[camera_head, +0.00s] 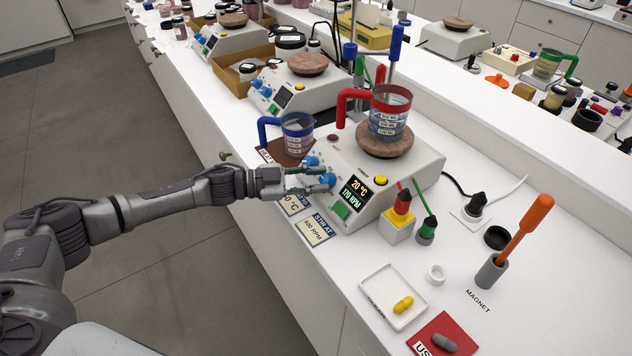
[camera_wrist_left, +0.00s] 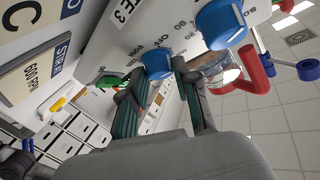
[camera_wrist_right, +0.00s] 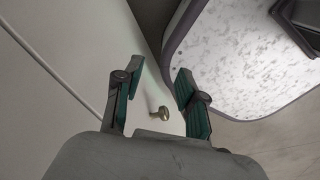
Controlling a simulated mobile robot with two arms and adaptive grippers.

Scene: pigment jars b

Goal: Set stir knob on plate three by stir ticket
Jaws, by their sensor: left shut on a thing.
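Plate three (camera_head: 400,165) is a white hotplate stirrer with a round brown top. Its display (camera_head: 354,190) reads 20 °C and 170 RPM. My left gripper (camera_head: 322,181) is shut on the nearer blue knob (camera_head: 328,179), the stir knob, which also shows between the fingertips in the left wrist view (camera_wrist_left: 157,63). The other blue knob (camera_head: 311,160) is beside it, free. The stir ticket (camera_head: 316,230) lies in front of the plate and appears to read 600 RPM; it also shows in the left wrist view (camera_wrist_left: 45,72). My right gripper (camera_wrist_right: 160,75) is open and empty.
A red-handled beaker (camera_head: 390,112) stands on the plate's top. A blue-handled jug (camera_head: 297,132) stands left of the plate. A green button (camera_head: 340,211) is close to the left fingers. A white tray (camera_head: 372,292) lies nearer me. In the right wrist view, a cabinet handle (camera_wrist_right: 160,113) shows.

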